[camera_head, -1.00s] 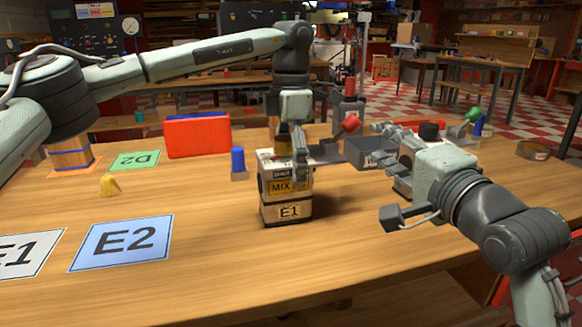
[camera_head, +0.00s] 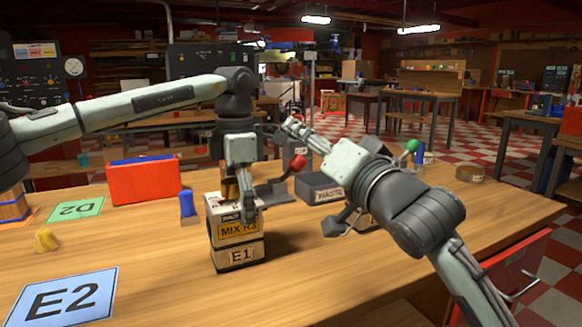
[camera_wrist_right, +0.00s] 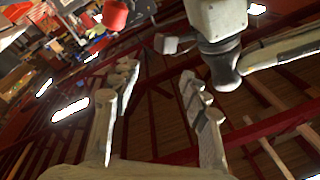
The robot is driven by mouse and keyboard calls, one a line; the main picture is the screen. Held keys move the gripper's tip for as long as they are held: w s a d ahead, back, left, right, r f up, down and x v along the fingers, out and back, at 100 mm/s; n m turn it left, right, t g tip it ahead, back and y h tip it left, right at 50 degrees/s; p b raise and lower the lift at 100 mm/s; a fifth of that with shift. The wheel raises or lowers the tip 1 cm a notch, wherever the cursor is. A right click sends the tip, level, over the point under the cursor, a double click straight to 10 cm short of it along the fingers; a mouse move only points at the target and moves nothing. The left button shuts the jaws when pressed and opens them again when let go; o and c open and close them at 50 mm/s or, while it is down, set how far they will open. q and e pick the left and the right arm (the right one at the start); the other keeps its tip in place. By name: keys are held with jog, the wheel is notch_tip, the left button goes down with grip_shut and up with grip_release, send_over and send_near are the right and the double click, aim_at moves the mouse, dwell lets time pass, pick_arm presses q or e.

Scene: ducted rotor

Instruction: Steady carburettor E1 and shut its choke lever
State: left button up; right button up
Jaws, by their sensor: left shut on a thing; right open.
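Carburettor E1 (camera_head: 237,250) stands upright on the wooden table, a boxy body with MIX and E1 labels. Its choke lever (camera_head: 272,193) sticks out to the right as a dark arm, with a red knob (camera_head: 296,163) raised at its end. The knob also shows in the right wrist view (camera_wrist_right: 115,14). My left gripper (camera_head: 246,208) points down and is shut on the upper part of E1, hiding some of its top. My right gripper (camera_head: 300,132) is open and empty, its fingers pointing up and left near the red knob; both fingers show in the wrist view (camera_wrist_right: 155,82).
A grey WASTE tray (camera_head: 322,190) lies behind the lever. A green knob (camera_head: 412,146) shows behind my right arm, its body mostly hidden. A red case (camera_head: 143,184), a blue-capped thing (camera_head: 187,204) and a yellow lump (camera_head: 46,239) stand left.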

jog(key=w+d+f+n+g+h, duration=0.1)
jog(key=w+d+f+g, duration=0.25)
jog(key=w, duration=0.55)
jog(key=n+g+y, duration=0.9)
jog(key=n+g, duration=0.2)
jog(key=g, duration=0.1)
send_near(297, 162)
jog(key=shift+t, duration=0.25)
jog(key=a, duration=0.3)
jog(key=w+a, duration=0.1)
jog(key=a, duration=0.2)
jog(key=w+a, duration=0.1)
jog(key=a, duration=0.3)
jog(key=shift+w+f, duration=0.2)
jog(key=shift+f, duration=0.1)
grip_shut()
